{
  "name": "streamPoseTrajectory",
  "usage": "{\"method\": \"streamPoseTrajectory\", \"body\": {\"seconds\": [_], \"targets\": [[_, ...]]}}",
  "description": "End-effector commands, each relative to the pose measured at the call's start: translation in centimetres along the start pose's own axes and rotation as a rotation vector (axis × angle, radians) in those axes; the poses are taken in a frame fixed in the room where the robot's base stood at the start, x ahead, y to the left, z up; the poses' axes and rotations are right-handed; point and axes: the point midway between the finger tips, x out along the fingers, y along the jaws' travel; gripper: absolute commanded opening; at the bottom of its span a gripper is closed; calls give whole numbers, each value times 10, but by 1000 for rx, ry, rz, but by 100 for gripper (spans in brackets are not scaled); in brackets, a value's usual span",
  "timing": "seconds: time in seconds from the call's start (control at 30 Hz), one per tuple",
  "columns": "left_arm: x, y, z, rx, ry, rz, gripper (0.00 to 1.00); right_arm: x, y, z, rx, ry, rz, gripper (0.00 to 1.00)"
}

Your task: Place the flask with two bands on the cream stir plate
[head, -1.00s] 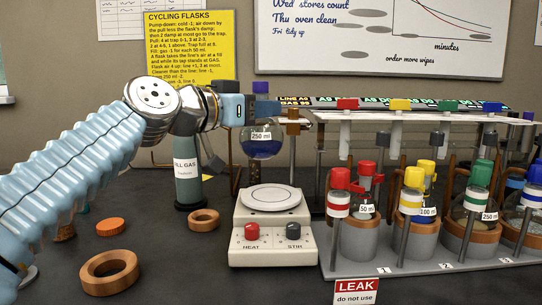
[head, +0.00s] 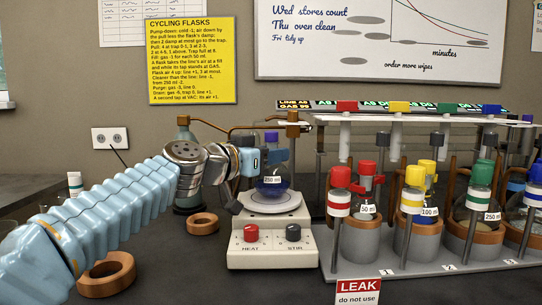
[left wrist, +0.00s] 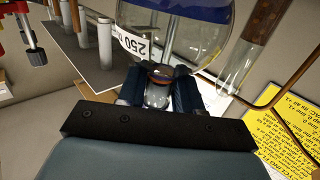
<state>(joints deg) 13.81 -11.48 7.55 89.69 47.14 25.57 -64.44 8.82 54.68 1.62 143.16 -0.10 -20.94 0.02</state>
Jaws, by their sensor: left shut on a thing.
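The held flask (head: 272,187) is round, with blue in its bowl and a 250 ml label. My left gripper (head: 274,157) is shut on its neck from the left. The flask is upright over the white top of the cream stir plate (head: 271,253), its bottom at or just above that top; I cannot tell whether they touch. In the left wrist view the fingers (left wrist: 158,85) close around the neck, and the flask's glass bowl (left wrist: 178,38) shows a dark blue band. A second band cannot be made out. My right gripper is not in view.
A rack (head: 400,274) of several flasks with coloured stoppers stands close on the right, with a red LEAK sign (head: 358,291) at its front. A cork ring (head: 203,223) lies left of the plate. A gas bottle (head: 186,140) stands behind my arm.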

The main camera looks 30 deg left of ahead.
Motion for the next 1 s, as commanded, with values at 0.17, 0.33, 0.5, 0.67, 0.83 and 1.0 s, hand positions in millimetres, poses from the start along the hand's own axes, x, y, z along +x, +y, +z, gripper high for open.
{"method": "streamPoseTrajectory", "body": {"seconds": [0.17,0.33,0.5,0.67,0.83,1.0], "targets": [[0,0,2,0,0,1,39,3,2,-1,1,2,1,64],[0,0,2,0,0,1,60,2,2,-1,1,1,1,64],[0,0,2,0,0,1,60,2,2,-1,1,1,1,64],[0,0,-3,0,0,0,60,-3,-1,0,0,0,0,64],[-32,0,2,2,4,-2,60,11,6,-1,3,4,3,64],[-73,0,2,2,4,-2,60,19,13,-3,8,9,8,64]]}}
